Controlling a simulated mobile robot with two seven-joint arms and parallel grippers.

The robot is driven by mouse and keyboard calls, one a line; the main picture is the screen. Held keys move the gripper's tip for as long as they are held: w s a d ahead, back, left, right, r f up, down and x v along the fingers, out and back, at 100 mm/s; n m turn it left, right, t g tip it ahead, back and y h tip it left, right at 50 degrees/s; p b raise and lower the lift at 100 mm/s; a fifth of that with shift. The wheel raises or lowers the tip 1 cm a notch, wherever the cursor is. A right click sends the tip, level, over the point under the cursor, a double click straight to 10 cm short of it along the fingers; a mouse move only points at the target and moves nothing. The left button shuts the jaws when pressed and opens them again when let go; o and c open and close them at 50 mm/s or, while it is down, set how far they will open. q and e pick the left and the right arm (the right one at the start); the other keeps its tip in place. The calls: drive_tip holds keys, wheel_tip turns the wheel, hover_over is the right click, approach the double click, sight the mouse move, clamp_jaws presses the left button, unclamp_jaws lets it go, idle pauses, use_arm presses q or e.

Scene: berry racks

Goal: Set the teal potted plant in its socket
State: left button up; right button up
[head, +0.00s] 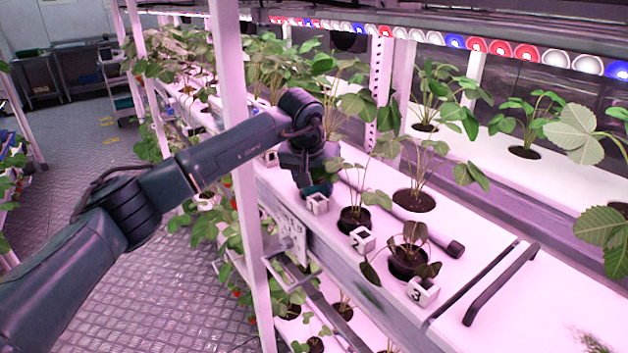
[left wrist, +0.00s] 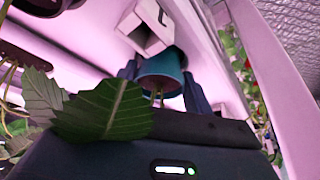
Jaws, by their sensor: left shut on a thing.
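The teal pot (head: 318,190) shows as a small patch under my left gripper (head: 314,182) in the head view, just behind a white marker cube (head: 317,204) on the white rack shelf. In the left wrist view the teal pot (left wrist: 162,66) sits between the two dark fingers of my left gripper (left wrist: 162,82), which is shut on it. Green leaves (left wrist: 105,110) lie in front of the gripper body there. The pot's base and its socket are hidden, so I cannot tell whether it stands in the socket. My right gripper is not in view.
Black pots (head: 354,220) with plants stand in the shelf beside more marker cubes (head: 361,240), one marked 3 (head: 423,291). A dark rod (head: 430,234) lies behind them. Leafy plants crowd the back.

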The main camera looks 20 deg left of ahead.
use_arm(q)
drive_tip(key=o, duration=1.1)
drive_tip(key=shift+f, duration=0.1)
